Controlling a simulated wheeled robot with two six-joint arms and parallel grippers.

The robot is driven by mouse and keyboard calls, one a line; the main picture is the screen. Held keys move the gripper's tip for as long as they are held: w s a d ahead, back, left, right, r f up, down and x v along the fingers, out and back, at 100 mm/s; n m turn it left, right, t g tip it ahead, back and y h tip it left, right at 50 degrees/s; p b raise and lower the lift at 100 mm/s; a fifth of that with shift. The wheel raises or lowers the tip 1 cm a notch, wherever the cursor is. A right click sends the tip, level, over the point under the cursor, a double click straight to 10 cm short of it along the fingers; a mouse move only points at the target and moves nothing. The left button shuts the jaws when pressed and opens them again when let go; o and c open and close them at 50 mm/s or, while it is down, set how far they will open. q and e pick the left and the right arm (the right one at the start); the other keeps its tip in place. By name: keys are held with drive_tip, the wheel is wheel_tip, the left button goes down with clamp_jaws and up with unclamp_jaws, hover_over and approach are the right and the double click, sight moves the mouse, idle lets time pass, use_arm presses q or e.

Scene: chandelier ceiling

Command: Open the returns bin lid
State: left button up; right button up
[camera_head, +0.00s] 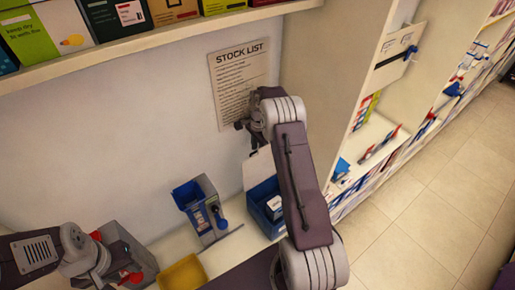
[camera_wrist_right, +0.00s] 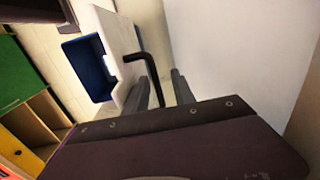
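The returns bin looks to be the blue box (camera_head: 262,208) on the counter, with a pale item inside. Its white lid (camera_head: 258,172) stands raised at the back. In the right wrist view, the blue bin (camera_wrist_right: 88,68), white lid (camera_wrist_right: 118,45) and a dark bent handle (camera_wrist_right: 146,58) show. My right gripper (camera_head: 247,126) is above the lid, by the wall. In its wrist view, the fingers (camera_wrist_right: 163,90) are apart, with the handle's end appearing between them; contact is unclear. My left gripper (camera_head: 108,276) is low at left near a grey box; its fingers are unclear.
A grey box (camera_head: 138,258) with red items, a yellow tray (camera_head: 183,274) and a blue-and-grey holder (camera_head: 205,212) stand left of the bin. A shelf (camera_head: 150,42) overhangs the counter. A stock list (camera_head: 238,75) hangs on the wall. Floor at right is clear.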

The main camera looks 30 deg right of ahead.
drive_tip(key=shift+d, duration=0.1)
drive_tip(key=r+b, duration=0.2)
drive_tip(key=r, duration=0.6)
drive_tip(key=shift+s+r, duration=0.15)
drive_tip(key=shift+s, duration=0.05)
drive_tip(key=shift+r, duration=0.35)
